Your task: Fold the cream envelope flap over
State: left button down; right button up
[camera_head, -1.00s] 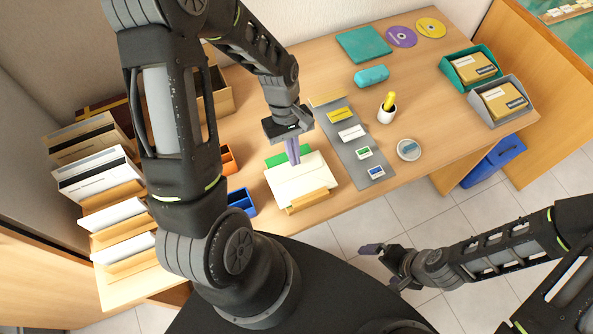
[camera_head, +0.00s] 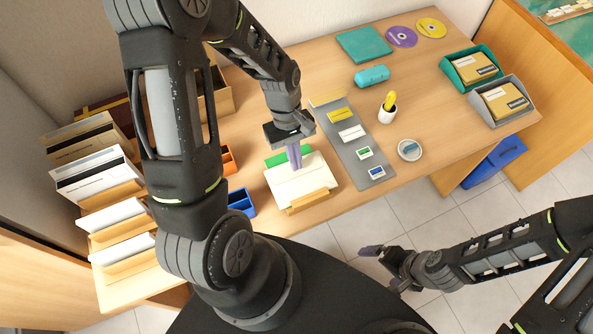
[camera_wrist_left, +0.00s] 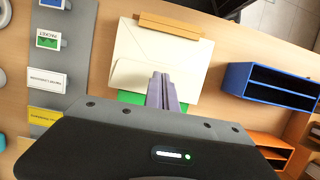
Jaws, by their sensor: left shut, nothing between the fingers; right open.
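The cream envelope (camera_head: 302,180) lies on the desk in front of my column, between a green strip (camera_head: 275,160) at its far edge and a wooden bar (camera_head: 311,200) at its near edge. In the left wrist view the envelope (camera_wrist_left: 150,60) shows crease lines of a flap; I cannot tell whether the flap lies fully flat. My left gripper (camera_head: 295,165) is shut and empty, its fingertips pointing down at the envelope's far part. In the left wrist view the left fingers (camera_wrist_left: 162,78) overlap the envelope; contact is unclear. My right gripper (camera_head: 376,262) is open and empty, off the desk's front edge.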

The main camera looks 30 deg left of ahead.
pick_arm(q)
jog(key=shift+f+b, duration=0.4)
jog(key=shift+f, duration=0.1)
jog(key=shift+r, duration=0.1)
notch_tip(320, 180, up, 5)
jog(key=p, duration=0.4)
jog(key=shift+r, duration=0.2)
jog(key=shift+r+p, duration=0.45)
jog(key=shift+r, duration=0.8)
